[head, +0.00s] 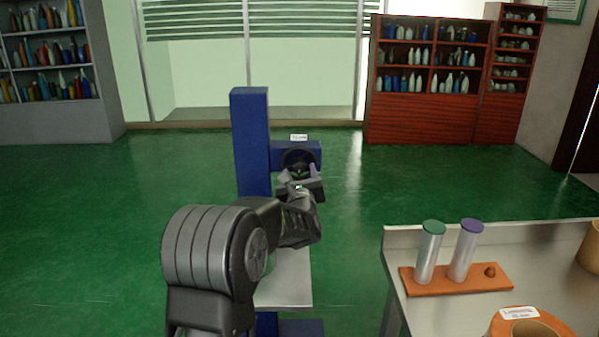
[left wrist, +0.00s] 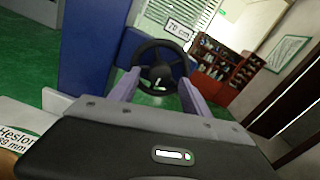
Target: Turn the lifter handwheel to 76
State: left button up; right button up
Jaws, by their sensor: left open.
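The lifter handwheel (head: 299,157) is a dark spoked wheel on the blue lifter's side block (head: 279,150). In the left wrist view the handwheel (left wrist: 158,71) faces the camera, with a small light mark near its hub. A white label above it (left wrist: 178,30) seems to read 70 cm. My left gripper (head: 298,176) is in front of the handwheel, open, with its two pale purple fingers (left wrist: 158,80) pointing at it. The fingertips appear on either side of the wheel's lower part; I cannot tell whether they touch it. My right gripper is not in view.
The blue lifter column (head: 251,140) stands just left of the wheel. A grey plate (head: 287,283) lies below my arm. At right, a metal table (head: 400,240) holds an orange base (head: 455,282) with two capped tubes and an orange ring (head: 497,325). Green floor is clear around.

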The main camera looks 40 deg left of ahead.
pick_arm(q)
jog(key=shift+w+a, duration=0.35)
jog(key=shift+w, duration=0.05)
grip_shut()
dwell(0.4)
